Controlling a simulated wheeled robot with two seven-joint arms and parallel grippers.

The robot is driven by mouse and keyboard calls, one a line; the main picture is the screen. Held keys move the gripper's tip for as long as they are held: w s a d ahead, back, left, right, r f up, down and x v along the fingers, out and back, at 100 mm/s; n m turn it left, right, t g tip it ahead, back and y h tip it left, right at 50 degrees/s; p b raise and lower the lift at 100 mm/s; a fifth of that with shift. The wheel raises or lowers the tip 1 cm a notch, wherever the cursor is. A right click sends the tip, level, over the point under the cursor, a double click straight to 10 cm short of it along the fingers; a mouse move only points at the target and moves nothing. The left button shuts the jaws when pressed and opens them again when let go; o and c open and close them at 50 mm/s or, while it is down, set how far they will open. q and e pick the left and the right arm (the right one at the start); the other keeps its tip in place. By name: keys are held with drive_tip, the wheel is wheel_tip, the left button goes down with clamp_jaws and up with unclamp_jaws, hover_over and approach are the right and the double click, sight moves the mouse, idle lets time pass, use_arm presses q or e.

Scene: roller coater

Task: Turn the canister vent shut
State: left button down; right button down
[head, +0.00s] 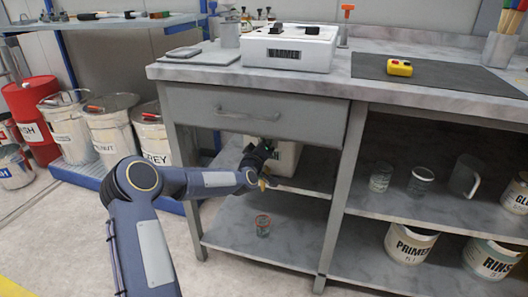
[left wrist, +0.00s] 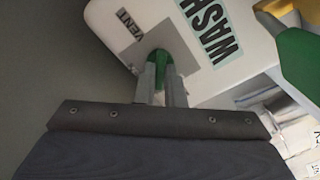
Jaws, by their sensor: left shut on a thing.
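A white canister (head: 287,160) stands on the shelf under the bench drawer, partly hidden behind my left gripper (head: 266,148). In the left wrist view the white canister (left wrist: 117,18) fills the top, with a "VENT" label and a "WASH" label. The green vent (left wrist: 158,62) sits on a grey patch beside the "VENT" label. My left gripper (left wrist: 160,85) is shut on the green vent, one finger on each side. A larger green part (left wrist: 298,62) shows at the right edge. My right gripper is in neither view.
The drawer (head: 255,113) hangs just above my left gripper. A small glass jar with an orange rim (head: 263,226) stands on the lower shelf. Glass vessels (head: 420,181) and buckets (head: 409,243) fill the right bay. Paint buckets (head: 113,128) stand at left.

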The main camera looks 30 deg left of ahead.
use_arm(q)
drive_tip(key=n+b, duration=0.2)
drive_tip(key=n, duration=0.1)
drive_tip(key=shift+f+n, duration=0.15)
drive_tip(key=shift+n, duration=0.25)
drive_tip(key=shift+n+b, duration=0.35)
drive_tip(key=shift+n, duration=1.95)
drive_tip(key=c, duration=1.5)
unclamp_jaws()
drive_tip(key=shift+s, duration=0.1)
